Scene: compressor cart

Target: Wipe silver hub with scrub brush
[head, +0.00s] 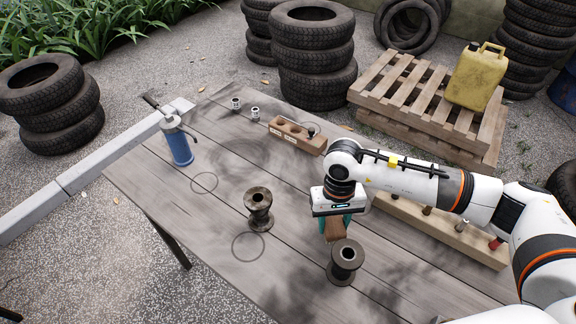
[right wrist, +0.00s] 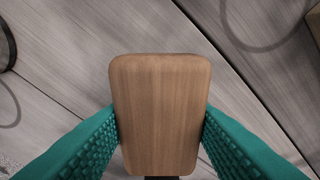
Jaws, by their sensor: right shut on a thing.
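My right gripper (head: 336,214) is shut on the scrub brush (head: 333,231), whose brown wooden back (right wrist: 156,112) fills the middle of the right wrist view between teal fingers. The bristles are hidden. Two spool-shaped hubs stand upright on the table. The greyer hub (head: 345,264) is just in front of the brush in the head view; I cannot tell if they touch. The browner hub (head: 259,210) stands further left, apart from the gripper. Neither is plainly silver, though the front one looks greyer. My left gripper is not in view.
A blue pump can (head: 180,147), a wooden block with holes (head: 297,136) and two small metal cylinders (head: 235,103) stand further back on the table (head: 215,205). A long wooden rack (head: 440,228) lies right, beneath my arm. A grey beam (head: 80,178) meets the left edge. The left-middle table is clear.

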